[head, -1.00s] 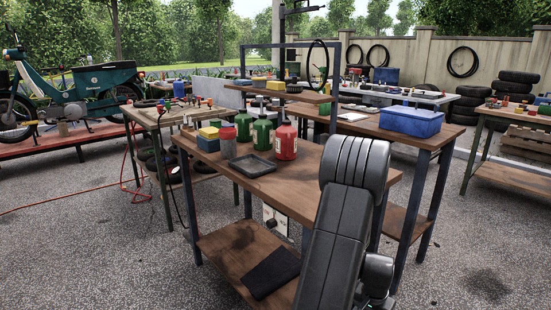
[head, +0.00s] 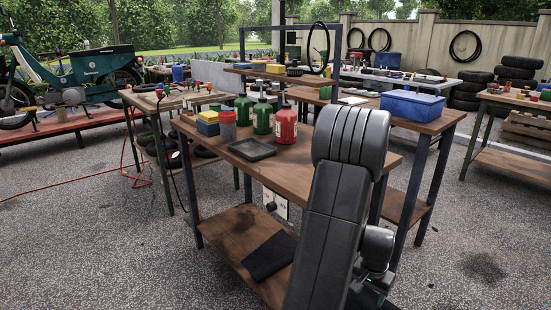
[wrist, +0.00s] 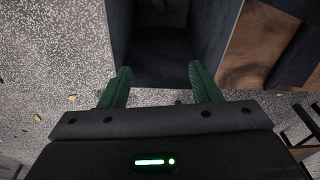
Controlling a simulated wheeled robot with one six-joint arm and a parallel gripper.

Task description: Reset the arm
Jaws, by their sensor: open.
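My gripper (wrist: 160,82) is open in the wrist view. Its two green fingers stand apart with nothing between them. Beyond the fingers are a dark boxy shape, which I cannot identify, and the speckled ground. In the head view my dark grey arm is bent in front of the workbench (head: 300,168), at the lower right of the middle. The gripper end points low and is mostly hidden or cut off there.
A dark cloth (head: 270,256) lies on the lower shelf. A blue bin (head: 412,105) stands behind. Open ground lies right.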

